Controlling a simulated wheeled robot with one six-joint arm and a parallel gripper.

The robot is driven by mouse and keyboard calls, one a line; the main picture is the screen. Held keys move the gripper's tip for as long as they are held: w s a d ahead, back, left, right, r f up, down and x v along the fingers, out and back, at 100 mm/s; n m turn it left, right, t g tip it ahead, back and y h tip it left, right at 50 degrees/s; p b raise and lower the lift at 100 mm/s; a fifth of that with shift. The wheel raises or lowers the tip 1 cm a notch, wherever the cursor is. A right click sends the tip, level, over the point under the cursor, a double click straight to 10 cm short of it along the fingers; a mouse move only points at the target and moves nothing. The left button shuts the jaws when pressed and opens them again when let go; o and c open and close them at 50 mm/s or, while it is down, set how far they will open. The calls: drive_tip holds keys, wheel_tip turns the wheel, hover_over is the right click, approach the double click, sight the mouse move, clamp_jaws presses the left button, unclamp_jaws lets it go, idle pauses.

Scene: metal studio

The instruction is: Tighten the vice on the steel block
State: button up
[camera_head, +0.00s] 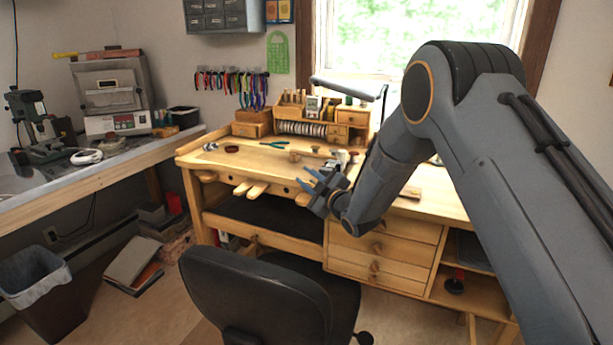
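My gripper (307,179) is at the front edge of the wooden workbench (215,158), near its middle. Its two fingers point left and stand apart, with nothing visible between them. A small grey metal item (333,164) shows just behind the gripper, partly hidden by it. It may be the vice, but it is too small to tell. I cannot make out the steel block or a vice handle.
A black office chair (240,295) stands in front of the bench. Pliers (273,145) and small items lie on the bench top, with a wooden organizer (305,112) behind. A side counter (150,148) stands left, and a bin (45,290) stands on the floor.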

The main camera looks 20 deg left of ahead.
drive_tip(key=shift+w+a, duration=0.2)
clamp_jaws()
drive_tip(key=shift+b, duration=0.45)
drive_tip(key=m+t+b, duration=0.1)
drive_tip(key=b, duration=0.1)
drive_tip(key=d+r+m+t+y+b, duration=0.1)
drive_tip(key=b, duration=0.2)
drive_tip(key=r+m+t+y+b, duration=0.1)
drive_tip(key=b, duration=0.2)
drive_tip(key=shift+d+m, duration=0.3)
drive_tip(key=shift+m, duration=0.1)
